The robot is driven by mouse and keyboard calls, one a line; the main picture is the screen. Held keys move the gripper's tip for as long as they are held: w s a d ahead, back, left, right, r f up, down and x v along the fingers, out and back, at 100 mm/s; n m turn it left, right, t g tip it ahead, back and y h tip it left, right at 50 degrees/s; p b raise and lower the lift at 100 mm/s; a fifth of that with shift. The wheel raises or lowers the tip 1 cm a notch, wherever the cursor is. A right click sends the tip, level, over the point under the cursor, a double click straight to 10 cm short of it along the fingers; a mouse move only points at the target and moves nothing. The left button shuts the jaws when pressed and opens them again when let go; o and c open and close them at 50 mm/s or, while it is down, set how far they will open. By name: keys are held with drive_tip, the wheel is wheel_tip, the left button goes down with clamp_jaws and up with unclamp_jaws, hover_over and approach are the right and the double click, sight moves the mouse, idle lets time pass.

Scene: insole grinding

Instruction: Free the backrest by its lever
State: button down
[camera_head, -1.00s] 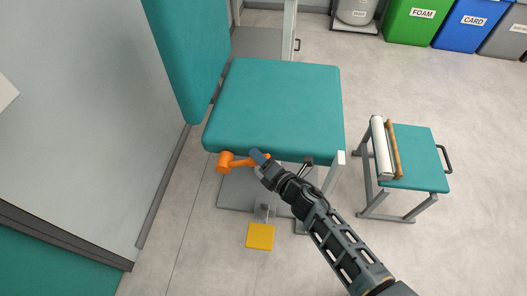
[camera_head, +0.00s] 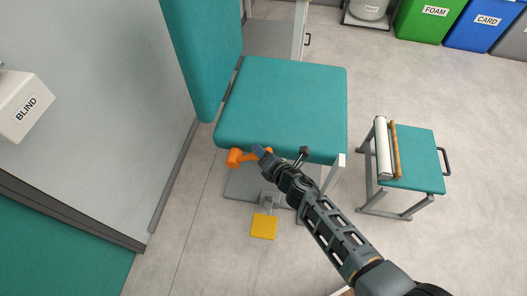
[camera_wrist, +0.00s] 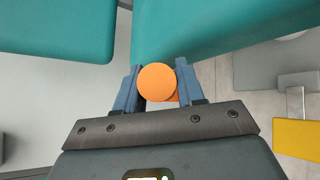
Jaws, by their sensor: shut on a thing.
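The orange lever (camera_head: 236,159) sticks out below the front left edge of the teal seat (camera_head: 285,105). The teal backrest (camera_head: 203,60) stands steeply upright at the seat's left side. My gripper (camera_head: 262,153) reaches the lever from the lower right and is shut on it. In the wrist view the lever's round orange end (camera_wrist: 157,83) sits between the two blue-grey fingers.
A yellow pedal (camera_head: 263,227) lies low under the seat's front. Several bins, including a green one (camera_head: 424,18), line the back. A wall runs along the left, with a box labelled BLIND (camera_head: 22,105).

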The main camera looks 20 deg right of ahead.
drive_tip(key=shift+a+r, duration=0.1)
drive_tip(key=c, duration=0.8)
unclamp_jaws()
drive_tip(key=shift+p+v, duration=1.35)
drive_tip(key=shift+v, duration=2.5)
